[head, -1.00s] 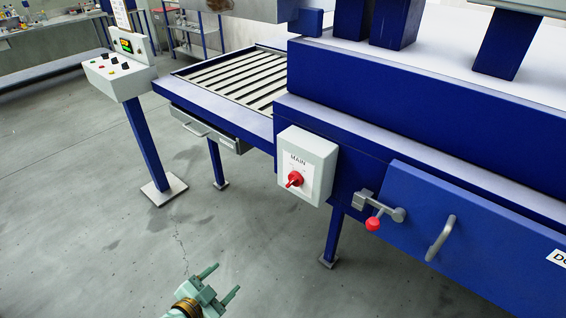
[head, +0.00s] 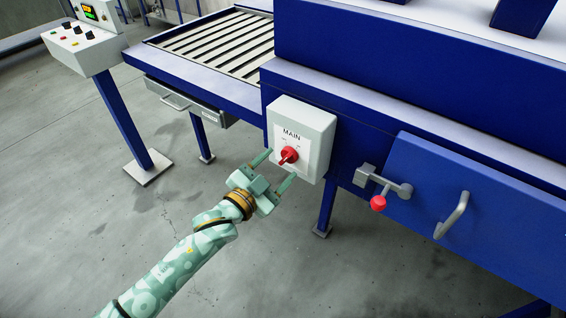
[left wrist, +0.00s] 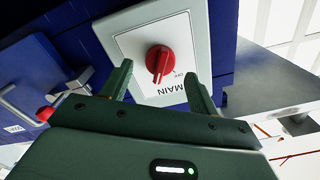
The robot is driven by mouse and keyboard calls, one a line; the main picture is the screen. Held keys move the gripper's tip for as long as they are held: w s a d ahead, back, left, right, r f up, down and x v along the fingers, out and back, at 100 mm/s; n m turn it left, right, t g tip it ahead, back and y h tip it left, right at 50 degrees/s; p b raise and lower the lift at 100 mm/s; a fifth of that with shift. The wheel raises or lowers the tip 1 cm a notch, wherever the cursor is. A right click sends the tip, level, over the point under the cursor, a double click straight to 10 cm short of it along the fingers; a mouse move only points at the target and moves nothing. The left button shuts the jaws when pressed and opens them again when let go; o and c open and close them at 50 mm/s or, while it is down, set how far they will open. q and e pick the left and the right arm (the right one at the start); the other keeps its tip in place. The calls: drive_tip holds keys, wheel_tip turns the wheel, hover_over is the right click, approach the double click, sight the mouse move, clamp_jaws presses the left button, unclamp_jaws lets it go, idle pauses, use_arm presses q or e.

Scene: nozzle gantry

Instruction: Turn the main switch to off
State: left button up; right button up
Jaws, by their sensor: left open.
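The main switch is a red rotary knob (head: 289,155) on a white plate marked MAIN, on a light grey box (head: 318,130) fixed to the blue machine frame. In the head view the knob's grip points down and to the left. The knob also shows in the left wrist view (left wrist: 159,62), between and beyond the fingertips. My left gripper (head: 278,168) is open and empty, with its fingers pointing at the plate on either side of the knob. I cannot tell the exact gap to the knob. My right gripper is not in view.
A red-tipped latch (head: 378,203) and a door with a grey handle (head: 452,215) are right of the box. A slatted bed (head: 215,45) with a drawer (head: 185,103) is to the left. A control panel (head: 80,45) stands far left. The floor below is clear.

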use_arm(q)
drive_tip(key=shift+x, duration=1.45)
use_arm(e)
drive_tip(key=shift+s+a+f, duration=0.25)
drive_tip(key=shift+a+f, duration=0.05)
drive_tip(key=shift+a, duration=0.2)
use_arm(q)
drive_tip(key=c, duration=1)
drive_tip(key=shift+o, duration=0.2)
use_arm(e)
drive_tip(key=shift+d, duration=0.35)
